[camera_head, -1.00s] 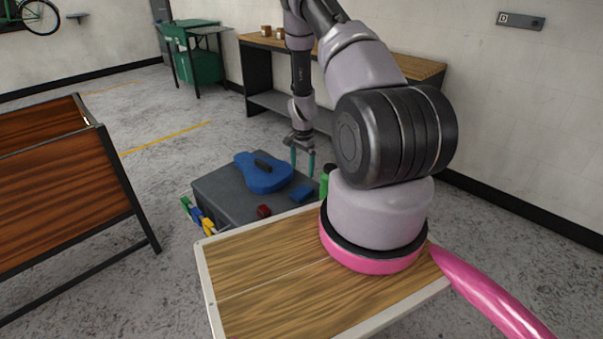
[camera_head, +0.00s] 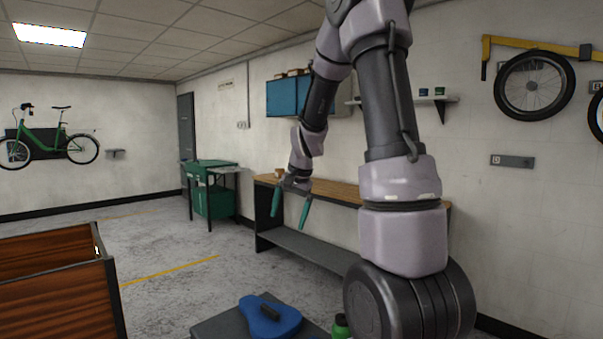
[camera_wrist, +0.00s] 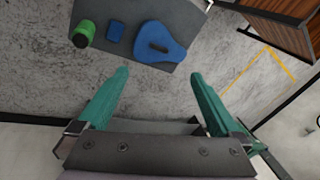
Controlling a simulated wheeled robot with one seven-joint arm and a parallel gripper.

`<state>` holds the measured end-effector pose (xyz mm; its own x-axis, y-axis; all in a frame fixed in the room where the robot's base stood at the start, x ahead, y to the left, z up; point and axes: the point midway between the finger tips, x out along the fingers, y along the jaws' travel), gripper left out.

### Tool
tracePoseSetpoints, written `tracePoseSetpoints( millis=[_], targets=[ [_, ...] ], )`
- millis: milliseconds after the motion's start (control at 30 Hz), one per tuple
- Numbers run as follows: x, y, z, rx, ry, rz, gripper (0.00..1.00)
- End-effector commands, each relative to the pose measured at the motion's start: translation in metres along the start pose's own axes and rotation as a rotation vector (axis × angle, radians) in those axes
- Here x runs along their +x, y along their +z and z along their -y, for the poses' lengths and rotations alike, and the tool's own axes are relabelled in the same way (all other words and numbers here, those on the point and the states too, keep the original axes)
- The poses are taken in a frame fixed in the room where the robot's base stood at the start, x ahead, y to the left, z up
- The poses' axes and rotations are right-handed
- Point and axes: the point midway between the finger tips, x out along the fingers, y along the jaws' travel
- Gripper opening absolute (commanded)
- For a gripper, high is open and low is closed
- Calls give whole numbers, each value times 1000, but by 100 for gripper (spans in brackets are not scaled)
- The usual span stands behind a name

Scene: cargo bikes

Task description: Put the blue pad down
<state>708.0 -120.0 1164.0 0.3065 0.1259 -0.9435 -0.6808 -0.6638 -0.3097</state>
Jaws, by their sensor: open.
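The small blue rectangular pad (camera_wrist: 115,31) lies flat on the dark grey top (camera_wrist: 130,13), between a green bottle and a larger blue saddle-shaped piece, apart from both. In the head view the pad is almost wholly out of the frame at the bottom edge. My gripper (camera_head: 289,215) is raised well above the grey top, its two teal fingers spread and nothing between them. In the wrist view my gripper (camera_wrist: 159,75) is open and empty, with the pad beyond the fingertips.
The larger blue piece (camera_head: 270,321) with a black grip lies on the grey top. The green bottle (camera_head: 341,327) stands at its right. A wooden-topped bench (camera_head: 335,190) stands along the wall behind my gripper. A brown wooden-sided box (camera_head: 55,300) is at the left. Open floor lies between.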

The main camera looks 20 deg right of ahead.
Motion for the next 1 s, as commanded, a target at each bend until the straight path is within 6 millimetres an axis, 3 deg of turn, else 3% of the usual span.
tracePoseSetpoints(
  millis=[33, 200, 400, 500, 700, 1000],
  targets=[
    [-30, 12, 3, -36, -29, -18, 100],
    [-104, 58, -2, -160, -94, -65, 100],
    [-171, 117, -25, -300, -158, -130, 100],
    [-194, 144, -40, -364, -182, -164, 100],
    [-215, 178, -64, -446, -207, -211, 100],
    [-219, 186, -71, -468, -212, -222, 100]
  ],
)
